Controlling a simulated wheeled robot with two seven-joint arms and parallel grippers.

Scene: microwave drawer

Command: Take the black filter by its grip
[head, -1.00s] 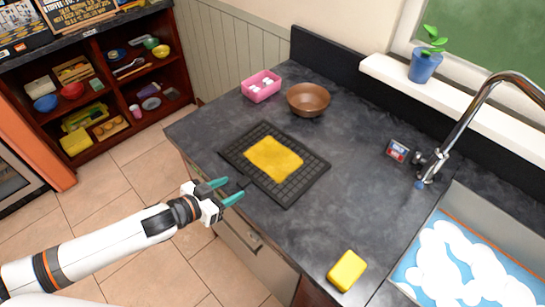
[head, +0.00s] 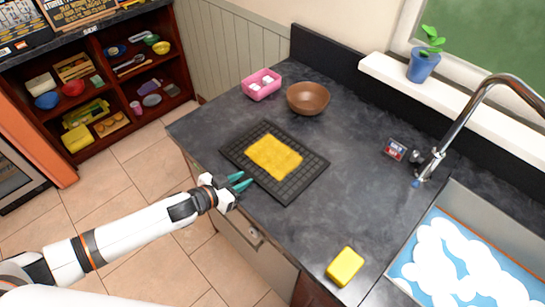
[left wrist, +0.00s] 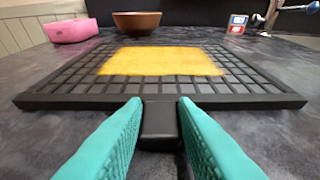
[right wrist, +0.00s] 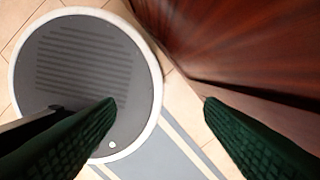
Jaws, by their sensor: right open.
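The black filter (head: 297,186) is a flat dark grid tray lying on the counter with a yellow sheet (head: 274,157) on it. In the left wrist view the filter (left wrist: 60,99) is straight ahead, and its short black grip (left wrist: 160,125) points toward me. My left gripper (head: 247,178) is at the filter's near left edge. My right gripper (right wrist: 160,102) is open and empty, away from the counter above the floor.
A pink box (head: 262,85) and a brown bowl (head: 308,98) stand behind the filter. A yellow sponge (head: 345,267) lies near the front edge, left of the sink (head: 475,203). The right wrist view shows a round grey-topped object (right wrist: 85,60) and dark wood (right wrist: 245,40).

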